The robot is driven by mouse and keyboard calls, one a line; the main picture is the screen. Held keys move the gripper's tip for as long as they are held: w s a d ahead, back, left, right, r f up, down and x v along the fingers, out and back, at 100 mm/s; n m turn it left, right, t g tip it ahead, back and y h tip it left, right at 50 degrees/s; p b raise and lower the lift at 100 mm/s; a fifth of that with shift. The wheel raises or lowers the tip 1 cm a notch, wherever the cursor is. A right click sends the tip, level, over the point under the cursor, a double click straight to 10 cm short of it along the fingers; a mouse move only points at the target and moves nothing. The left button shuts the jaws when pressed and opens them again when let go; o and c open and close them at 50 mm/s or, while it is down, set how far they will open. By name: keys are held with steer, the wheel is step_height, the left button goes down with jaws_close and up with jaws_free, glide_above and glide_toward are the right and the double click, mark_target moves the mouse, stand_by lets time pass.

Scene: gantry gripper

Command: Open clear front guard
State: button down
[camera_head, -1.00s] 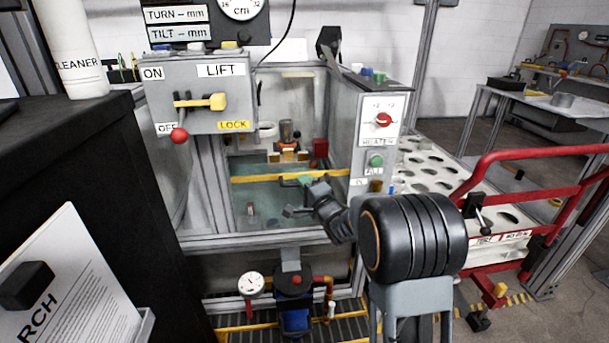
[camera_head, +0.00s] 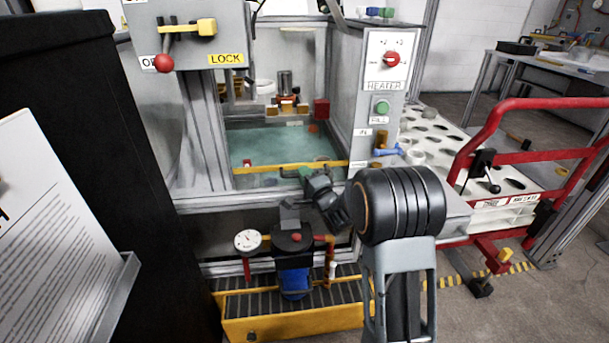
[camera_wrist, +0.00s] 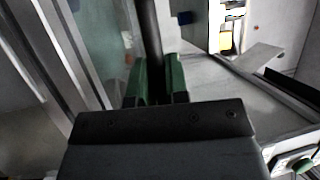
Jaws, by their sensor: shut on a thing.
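The clear front guard shows in the head view as a see-through pane with a yellow bar (camera_head: 250,169) along its edge, in front of the tank. The bar sits low, a short way above the grey front sill. My gripper (camera_head: 303,173) is at the right part of this bar. In the wrist view, the green pads of my gripper (camera_wrist: 158,82) are shut on a dark bar-shaped handle (camera_wrist: 151,30). The clear pane (camera_wrist: 105,40) is left of it. The handle's far end is hidden.
The LOCK box (camera_head: 205,35) with a yellow lever and red knob is upper left. The heater panel (camera_head: 388,75) stands right of the opening. A pressure gauge (camera_head: 248,240) and blue filter (camera_head: 293,280) are below. A red rail (camera_head: 540,104) and white holed rack (camera_head: 430,130) are right.

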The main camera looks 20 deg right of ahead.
steer(key=c, duration=1.1)
jaws_free()
steer(key=shift+c, duration=0.2)
steer(key=shift+s, duration=0.1)
steer(key=p+v, duration=0.2)
steer(key=v, duration=1.1)
steer(key=shift+s+p, duration=0.25)
steer(key=shift+p, duration=0.1)
steer(key=shift+r, duration=0.1)
step_height(320, 180, up, 21)
steer(key=s+n+g+h+p, duration=0.2)
steer(key=n+g+h+p, duration=0.45)
steer(key=p, duration=1.35)
steer(key=s+a+r+n+g+p, duration=0.2)
steer(key=s+r+n+g+p, duration=0.2)
steer(key=s+r+p, duration=0.2)
steer(key=s+a+r+n+g+y+p, duration=0.1)
steer(key=s+a+r+n+g+p, duration=0.2)
steer(key=s+r+g+p, duration=0.2)
steer(key=s+r+p, duration=0.1)
steer(key=s+r, duration=0.2)
steer(key=s, duration=0.2)
steer(key=shift+s+r+n+p, duration=0.2)
steer(key=shift+r+n+p, duration=0.1)
steer(key=shift+r+n, duration=0.1)
